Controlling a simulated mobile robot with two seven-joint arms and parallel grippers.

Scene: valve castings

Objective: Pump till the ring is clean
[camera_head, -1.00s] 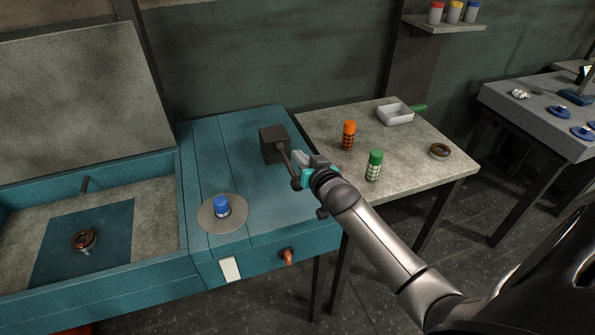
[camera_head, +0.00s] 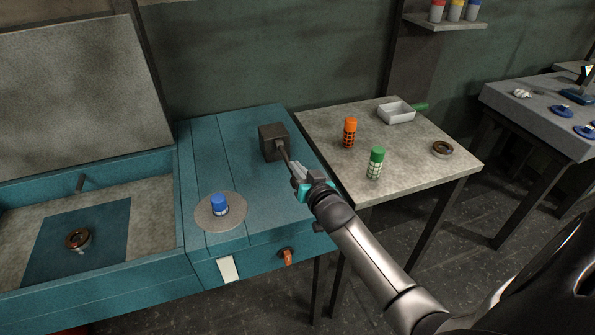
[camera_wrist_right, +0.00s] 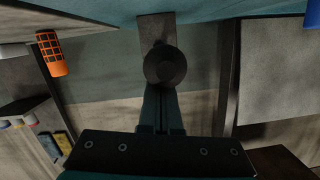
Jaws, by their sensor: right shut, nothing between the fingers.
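The ring (camera_head: 78,239), brown with a metallic part, lies on the dark mat in the open teal basin at left. The dark pump block (camera_head: 273,138) stands on the teal bench top, with a short lever (camera_head: 285,155) slanting toward my right gripper (camera_head: 298,173). That gripper is shut and empty at the lever's outer end, which it hides in the head view. In the right wrist view the lever's round dark knob (camera_wrist_right: 165,66) is just beyond the closed fingers (camera_wrist_right: 161,112); I cannot tell whether they touch. My left gripper is not in view.
A blue-capped item (camera_head: 219,204) stands on a round grey plate on the bench. The side table (camera_head: 410,165) holds an orange bottle (camera_head: 349,132), a green bottle (camera_head: 375,162), a white tray (camera_head: 397,112) and another ring (camera_head: 442,149). An orange tap (camera_head: 287,256) is on the bench front.

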